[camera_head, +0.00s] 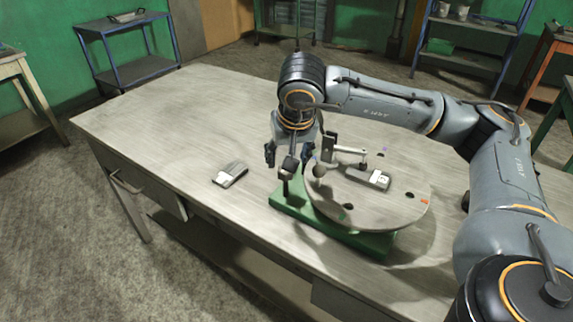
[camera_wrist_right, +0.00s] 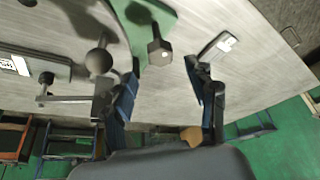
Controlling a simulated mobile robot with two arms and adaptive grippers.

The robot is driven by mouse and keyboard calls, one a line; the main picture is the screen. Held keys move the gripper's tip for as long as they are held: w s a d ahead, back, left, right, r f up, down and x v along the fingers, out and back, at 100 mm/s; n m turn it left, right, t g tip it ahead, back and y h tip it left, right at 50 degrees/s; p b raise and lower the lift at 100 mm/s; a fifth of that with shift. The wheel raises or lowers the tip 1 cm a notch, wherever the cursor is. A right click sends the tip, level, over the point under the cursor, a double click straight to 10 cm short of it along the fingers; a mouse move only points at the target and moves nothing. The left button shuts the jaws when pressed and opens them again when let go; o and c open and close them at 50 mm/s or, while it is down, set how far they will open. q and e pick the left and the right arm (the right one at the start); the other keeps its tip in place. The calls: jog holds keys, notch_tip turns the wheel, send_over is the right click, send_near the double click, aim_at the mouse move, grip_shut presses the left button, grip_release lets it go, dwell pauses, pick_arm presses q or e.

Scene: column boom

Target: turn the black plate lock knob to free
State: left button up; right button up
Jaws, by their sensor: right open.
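The black plate lock knob (camera_head: 289,165) is a small faceted head on a thin post at the left end of the green base (camera_head: 293,205). It also shows in the right wrist view (camera_wrist_right: 160,52). My right gripper (camera_head: 289,157) points down over it, open and empty. In the wrist view its fingers (camera_wrist_right: 165,72) lie on either side of the knob's line, with the knob just past the tips; I see no contact. A round grey plate (camera_head: 390,207) sits on the base. My left gripper is not in view.
A dark ball (camera_head: 319,171) and a metal boom arm (camera_head: 345,150) stand close right of the gripper. A grey block with a white label (camera_head: 373,179) is on the plate. A similar block (camera_head: 231,174) lies on the table. The table's left side (camera_head: 150,115) is clear.

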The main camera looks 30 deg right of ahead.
jog(key=d+v, duration=0.1)
jog(key=v, duration=0.5)
jog(key=shift+a+r, duration=0.2)
jog(key=shift+a, duration=0.3)
jog(key=shift+s, duration=0.1)
